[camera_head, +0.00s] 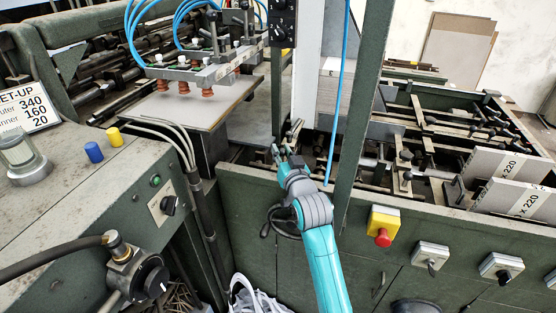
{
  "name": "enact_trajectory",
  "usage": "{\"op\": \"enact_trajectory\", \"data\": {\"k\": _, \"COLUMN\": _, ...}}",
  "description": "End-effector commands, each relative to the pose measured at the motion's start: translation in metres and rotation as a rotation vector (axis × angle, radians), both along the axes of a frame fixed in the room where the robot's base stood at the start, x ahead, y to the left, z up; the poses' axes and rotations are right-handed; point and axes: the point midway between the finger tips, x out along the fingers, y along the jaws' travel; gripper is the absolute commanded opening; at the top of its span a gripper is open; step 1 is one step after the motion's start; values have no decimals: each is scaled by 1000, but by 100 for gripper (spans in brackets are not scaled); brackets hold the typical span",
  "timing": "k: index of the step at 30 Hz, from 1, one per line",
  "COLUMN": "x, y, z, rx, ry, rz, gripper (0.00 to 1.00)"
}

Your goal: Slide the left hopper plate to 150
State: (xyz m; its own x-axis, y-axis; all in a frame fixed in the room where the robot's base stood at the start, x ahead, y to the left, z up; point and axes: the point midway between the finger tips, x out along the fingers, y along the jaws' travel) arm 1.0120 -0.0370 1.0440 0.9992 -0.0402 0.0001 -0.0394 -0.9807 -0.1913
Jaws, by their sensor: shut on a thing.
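My gripper (287,150) is at the end of my teal and grey arm, just over the top edge of the green machine front. It is small in the picture and shut on what looks like the left hopper plate (296,128), a narrow pale metal piece beside the hopper. Its fingers and the arm hide most of this piece. The scale and the number that the plate stands at cannot be read. A white set-up card (28,108) at the far left reads 340, 160 and 20, with its row names partly cut off.
A dark green post (362,110) and a blue hose (338,95) stand close right of my gripper. Suction cups (208,91) hang over a grey board at left. A red stop button (383,238) is on the front panel.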

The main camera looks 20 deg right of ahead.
Motion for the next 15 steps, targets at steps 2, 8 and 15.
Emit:
{"op": "enact_trajectory", "data": {"k": 2, "x": 1, "y": -1, "z": -1, "rx": 0, "ry": 1, "rz": 0, "gripper": 0}}
{"op": "enact_trajectory", "data": {"k": 8, "x": 1, "y": 0, "z": -1, "rx": 0, "ry": 1, "rz": 1, "gripper": 0}}
{"op": "enact_trajectory", "data": {"k": 15, "x": 1, "y": 0, "z": 0, "rx": 1, "ry": 1, "rz": 1, "gripper": 51}}
